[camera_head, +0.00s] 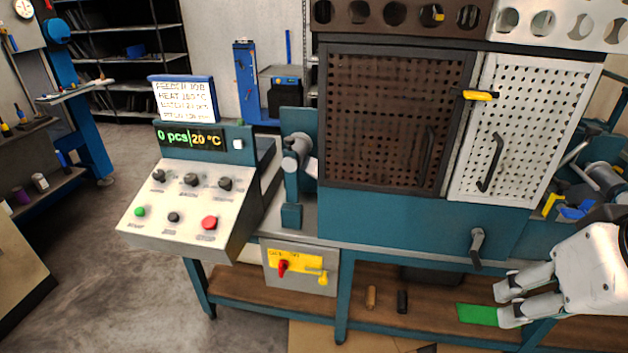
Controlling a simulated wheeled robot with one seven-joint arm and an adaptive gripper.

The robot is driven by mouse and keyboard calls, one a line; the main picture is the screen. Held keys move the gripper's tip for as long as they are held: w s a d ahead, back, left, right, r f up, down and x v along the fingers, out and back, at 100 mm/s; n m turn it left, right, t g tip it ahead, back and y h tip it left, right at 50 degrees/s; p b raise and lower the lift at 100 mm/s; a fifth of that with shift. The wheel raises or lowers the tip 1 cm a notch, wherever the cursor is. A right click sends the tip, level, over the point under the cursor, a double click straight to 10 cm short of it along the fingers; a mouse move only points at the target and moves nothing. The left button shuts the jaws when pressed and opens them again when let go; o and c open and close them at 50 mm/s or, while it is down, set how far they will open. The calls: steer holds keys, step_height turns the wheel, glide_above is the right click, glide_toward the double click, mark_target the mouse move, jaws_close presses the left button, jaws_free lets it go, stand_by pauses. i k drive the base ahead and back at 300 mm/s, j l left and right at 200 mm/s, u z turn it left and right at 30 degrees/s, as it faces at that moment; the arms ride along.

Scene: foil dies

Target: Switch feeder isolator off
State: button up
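A grey isolator box (301,278) is mounted low on the bench front, below the control panel. It has a yellow plate (300,261) with small lettering that I cannot read clearly. A red rotary handle (283,267) sits on the left of the plate, and its exact setting is too small to tell. A yellow piece (323,278) hangs at the plate's right side. My gripper (503,305) is at the far right, well away from the box, with its two white fingers pointing left. The fingers are apart with nothing between them.
The sloped control panel (185,208) has knobs and buttons, with a display reading 0 pcs and 20 °C. A perforated guard (395,120) stands above the bench. A lever (477,248) projects from the blue front.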

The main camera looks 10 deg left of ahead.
mark_target(283, 264)
steer(key=u, duration=0.8)
steer(key=l+u, duration=0.1)
steer(key=l, duration=0.15)
steer(key=i+l+u, duration=0.2)
steer(key=i+l, duration=0.2)
steer(key=i, duration=0.05)
